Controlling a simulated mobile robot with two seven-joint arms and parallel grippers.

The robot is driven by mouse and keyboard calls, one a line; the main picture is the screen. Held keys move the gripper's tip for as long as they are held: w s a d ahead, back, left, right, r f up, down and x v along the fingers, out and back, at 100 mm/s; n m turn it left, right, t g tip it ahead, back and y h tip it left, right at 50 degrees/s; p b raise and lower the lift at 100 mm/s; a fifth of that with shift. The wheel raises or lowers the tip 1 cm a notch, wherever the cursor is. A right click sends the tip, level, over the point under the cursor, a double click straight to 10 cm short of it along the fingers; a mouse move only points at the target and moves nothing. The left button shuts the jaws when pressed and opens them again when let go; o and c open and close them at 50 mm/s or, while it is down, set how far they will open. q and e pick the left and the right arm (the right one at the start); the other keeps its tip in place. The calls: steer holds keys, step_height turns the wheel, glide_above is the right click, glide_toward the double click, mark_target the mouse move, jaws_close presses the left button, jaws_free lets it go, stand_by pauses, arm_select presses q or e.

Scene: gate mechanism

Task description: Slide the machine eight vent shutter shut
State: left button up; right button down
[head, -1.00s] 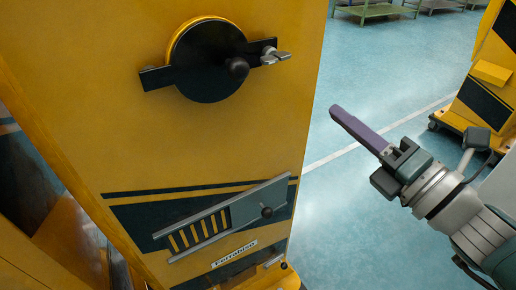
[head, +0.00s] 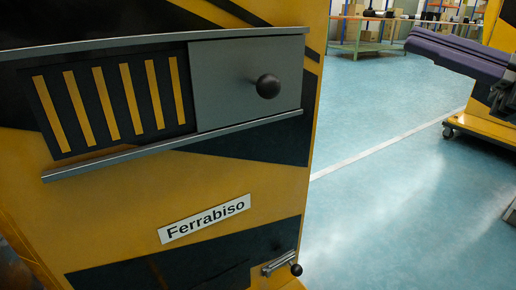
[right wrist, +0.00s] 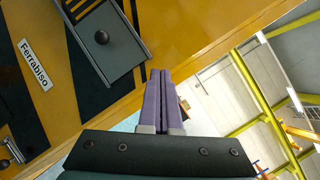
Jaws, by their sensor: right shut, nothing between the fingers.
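The vent shutter (head: 235,82) is a grey sliding plate with a dark round knob (head: 268,86). It sits at the right end of its two rails (head: 160,158), and the slotted vent (head: 112,100) to its left is uncovered. The shutter also shows in the right wrist view (right wrist: 118,52), with its knob (right wrist: 101,38). My right gripper (head: 415,42) has long purple fingers and is at the upper right of the head view, apart from the shutter. In the right wrist view its fingers (right wrist: 160,75) are together and empty. My left gripper is not in view.
The yellow machine panel bears a "Ferrabiso" label (head: 204,218) and a small lever latch (head: 281,263) below. Open blue floor (head: 400,130) lies to the right. Another yellow machine (head: 485,120) and a workbench (head: 375,35) stand farther back.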

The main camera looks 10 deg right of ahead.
mark_target(264, 85)
step_height(264, 85, down, 8)
steer(key=s+n+g+y+b, duration=0.1)
steer(key=n+g+b, duration=0.2)
steer(key=n+b, duration=0.5)
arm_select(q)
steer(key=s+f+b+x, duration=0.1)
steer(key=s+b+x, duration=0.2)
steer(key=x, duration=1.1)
arm_select(e)
steer(key=w+a+r, duration=0.2)
steer(key=w+a, duration=0.3)
steer(key=a, duration=0.7)
steer(key=shift+a+m, duration=0.3)
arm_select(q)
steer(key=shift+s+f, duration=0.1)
arm_select(e)
steer(key=shift+w, duration=0.1)
